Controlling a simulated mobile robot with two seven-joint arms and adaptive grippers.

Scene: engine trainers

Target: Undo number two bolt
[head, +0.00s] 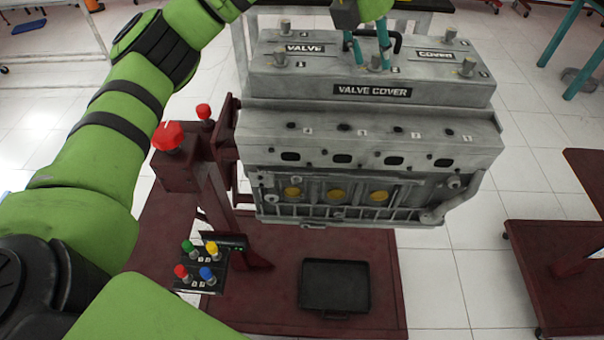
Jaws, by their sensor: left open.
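The grey valve cover (320,80) sits on top of the engine block (365,130). Upright bolts stand on it: one at the back left (285,26), one at the front left (280,57), one at the front middle (376,62), one at the back right (450,34) and one at the front right (467,66). Small number tags lie beside them, too small to read surely. My left gripper (371,58) points down with teal fingers open, one on either side of the front middle bolt. Whether they touch it cannot be told.
The dark red stand (290,285) carries a black tray (335,286) and a panel of coloured knobs (200,265). Red knobs (167,137) rise left of the engine. Another red stand (560,265) is at right.

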